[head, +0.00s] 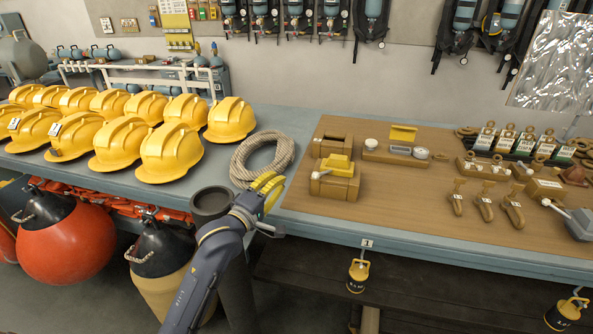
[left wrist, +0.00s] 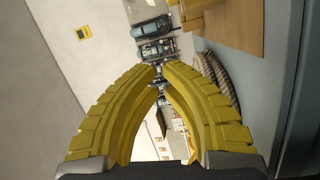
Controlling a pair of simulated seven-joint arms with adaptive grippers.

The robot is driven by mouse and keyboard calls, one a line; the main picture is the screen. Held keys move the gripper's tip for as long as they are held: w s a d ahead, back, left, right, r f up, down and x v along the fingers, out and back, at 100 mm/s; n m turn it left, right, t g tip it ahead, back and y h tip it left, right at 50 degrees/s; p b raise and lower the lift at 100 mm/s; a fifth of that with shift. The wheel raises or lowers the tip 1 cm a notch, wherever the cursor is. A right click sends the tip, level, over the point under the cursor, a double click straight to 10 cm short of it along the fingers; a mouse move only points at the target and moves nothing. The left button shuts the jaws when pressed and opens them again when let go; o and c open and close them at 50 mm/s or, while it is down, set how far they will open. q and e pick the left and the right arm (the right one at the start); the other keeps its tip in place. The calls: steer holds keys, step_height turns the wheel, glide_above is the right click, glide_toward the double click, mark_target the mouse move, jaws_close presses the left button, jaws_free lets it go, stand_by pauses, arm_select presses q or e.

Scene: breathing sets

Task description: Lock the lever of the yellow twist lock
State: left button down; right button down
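A tan block with a yellow top piece (head: 338,165) stands near the front left of the brown board. It looks like the yellow twist lock. A short lever with a pale knob (head: 317,175) sticks out at its left side; its exact setting is too small to tell. My left gripper (head: 268,188), with yellow fingers, is left of this block, apart from it, above the bench's front edge. In the left wrist view its fingertips (left wrist: 159,70) come together with nothing held between them. The lock cannot be made out clearly there. My right gripper is not in view.
A coiled rope (head: 262,158) lies just behind my left gripper. Yellow helmets (head: 170,153) fill the bench's left side. A tan box (head: 331,146) and an open-lidded case (head: 396,150) stand behind the lock. Several hooks (head: 485,208) lie to the right, with bare board between.

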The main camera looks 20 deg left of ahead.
arm_select(q)
steer(key=shift+w, duration=0.1)
steer(key=w+d, duration=0.5)
steer(key=w, duration=0.2)
steer(key=shift+w+d, duration=0.15)
steer(key=shift+w, duration=0.2)
stand_by(0.4)
steer(key=shift+f, duration=0.1)
steer(key=shift+s+d, duration=0.3)
